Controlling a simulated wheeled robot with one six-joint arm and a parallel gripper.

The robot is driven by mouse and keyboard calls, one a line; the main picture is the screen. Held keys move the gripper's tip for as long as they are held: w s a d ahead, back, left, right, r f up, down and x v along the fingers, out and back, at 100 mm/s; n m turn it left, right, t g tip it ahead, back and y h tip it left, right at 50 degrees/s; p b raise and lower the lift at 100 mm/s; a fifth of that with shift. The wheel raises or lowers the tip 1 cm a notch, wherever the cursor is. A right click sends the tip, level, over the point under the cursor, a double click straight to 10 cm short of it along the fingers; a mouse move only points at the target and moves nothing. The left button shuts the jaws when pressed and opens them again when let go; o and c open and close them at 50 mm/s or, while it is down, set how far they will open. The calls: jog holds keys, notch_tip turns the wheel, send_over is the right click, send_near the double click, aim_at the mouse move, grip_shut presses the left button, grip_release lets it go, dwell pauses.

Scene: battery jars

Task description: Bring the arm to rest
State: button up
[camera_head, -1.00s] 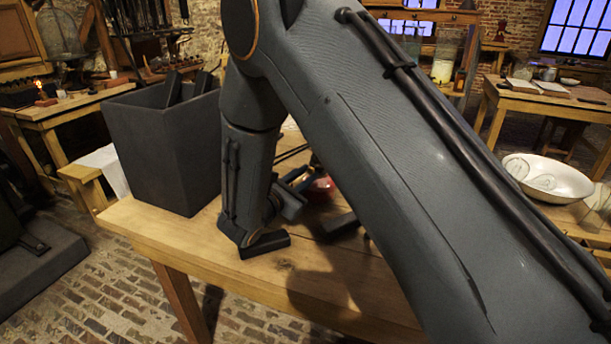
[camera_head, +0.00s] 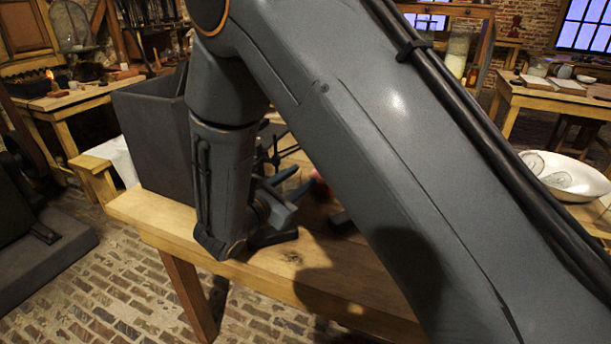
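My arm crosses the view from the lower right up to the top, then bends down on the left to its wrist over the wooden table (camera_head: 185,222). My gripper (camera_head: 294,183) is partly hidden behind the arm. Two dark bluish fingers show to the right of the wrist, pointing right with a gap between them, and I see nothing held between them. A small part of a red thing (camera_head: 319,186) shows beyond the fingers, mostly covered by my upper arm link.
A dark grey open bin (camera_head: 150,140) stands on the table left of my wrist, close to it. A side bench with a flame (camera_head: 50,75) is at the back left. A white bowl (camera_head: 575,172) is at the right. Brick floor lies open in front.

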jog(key=shift+s, duration=0.1)
